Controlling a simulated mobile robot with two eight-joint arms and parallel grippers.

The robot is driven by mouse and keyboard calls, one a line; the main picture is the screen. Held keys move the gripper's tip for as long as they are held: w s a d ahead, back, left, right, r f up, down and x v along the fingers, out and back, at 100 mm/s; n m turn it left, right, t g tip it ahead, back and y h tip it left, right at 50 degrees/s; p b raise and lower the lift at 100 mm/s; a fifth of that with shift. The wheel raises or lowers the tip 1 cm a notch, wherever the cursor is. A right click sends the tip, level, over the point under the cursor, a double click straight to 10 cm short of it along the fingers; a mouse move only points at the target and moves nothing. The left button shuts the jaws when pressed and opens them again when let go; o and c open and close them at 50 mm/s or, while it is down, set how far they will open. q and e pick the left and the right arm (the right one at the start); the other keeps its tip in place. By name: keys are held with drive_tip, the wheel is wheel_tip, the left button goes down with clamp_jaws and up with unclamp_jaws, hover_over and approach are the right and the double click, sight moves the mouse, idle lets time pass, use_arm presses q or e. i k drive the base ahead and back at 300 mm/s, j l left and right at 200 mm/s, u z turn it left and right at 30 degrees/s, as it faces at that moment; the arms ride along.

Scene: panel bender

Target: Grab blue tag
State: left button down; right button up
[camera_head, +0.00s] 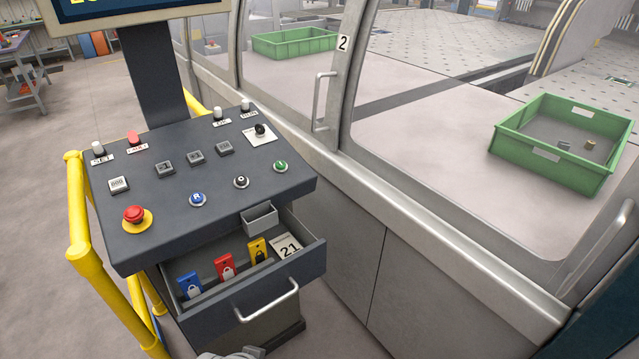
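The blue tag (190,287) with a white padlock symbol stands at the left end inside the open drawer (250,311) of the control console (205,185). A red tag (225,267) and a yellow tag (257,250) of the same kind stand to its right in a row. A white card reading 21 (287,247) lies at the drawer's right end. The drawer front has a silver bar handle (268,302). Nothing covers the blue tag's face. Neither gripper can be made out; only a small grey rounded piece shows at the bottom edge, and I cannot tell what it is.
The console top carries a red emergency button (134,214) and several other buttons. A yellow rail (84,225) stands close on the left. Glazed machine doors with a green crate (562,143) are on the right.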

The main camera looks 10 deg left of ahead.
sight(190, 286)
drive_tip(key=u, duration=1.3)
